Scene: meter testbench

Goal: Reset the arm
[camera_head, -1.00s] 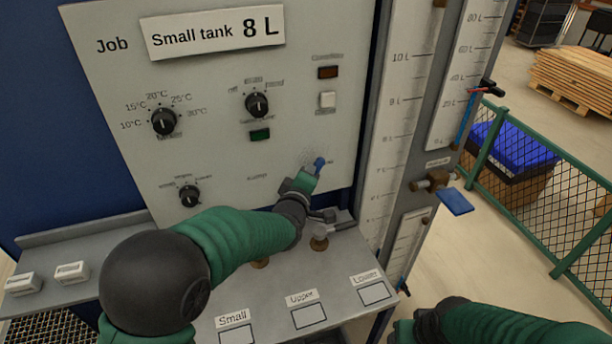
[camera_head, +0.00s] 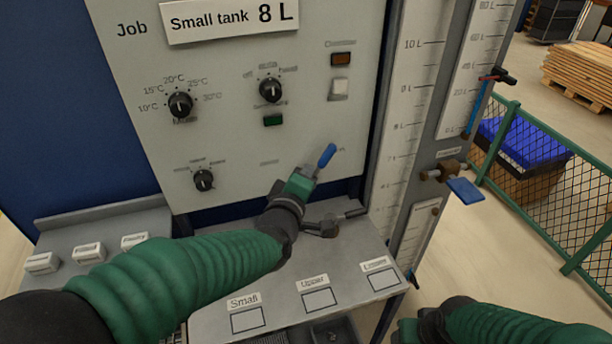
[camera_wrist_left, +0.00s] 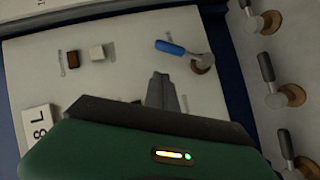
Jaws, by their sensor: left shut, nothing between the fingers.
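My left arm comes in from the lower left in the head view. Its green-cased left gripper (camera_head: 312,172) is in front of the lower panel, beside the blue lever (camera_head: 327,156). In the left wrist view the left gripper's dark fingers (camera_wrist_left: 162,84) are together with nothing between them. The blue lever (camera_wrist_left: 170,47) on its brass base lies beyond the fingertips, apart from them. My right arm lies at the lower right of the head view; its hand (camera_head: 406,332) is cut by the bottom edge and its fingers do not show.
The panel (camera_head: 235,160) carries knobs, buttons and a "Small tank 8 L" sign (camera_head: 230,20). Below is a shelf (camera_head: 275,290) with labelled squares and a metal valve handle (camera_head: 330,226). Gauge columns (camera_head: 405,110) and a blue-handled valve (camera_head: 464,189) stand right, beyond them a green fence (camera_head: 540,190).

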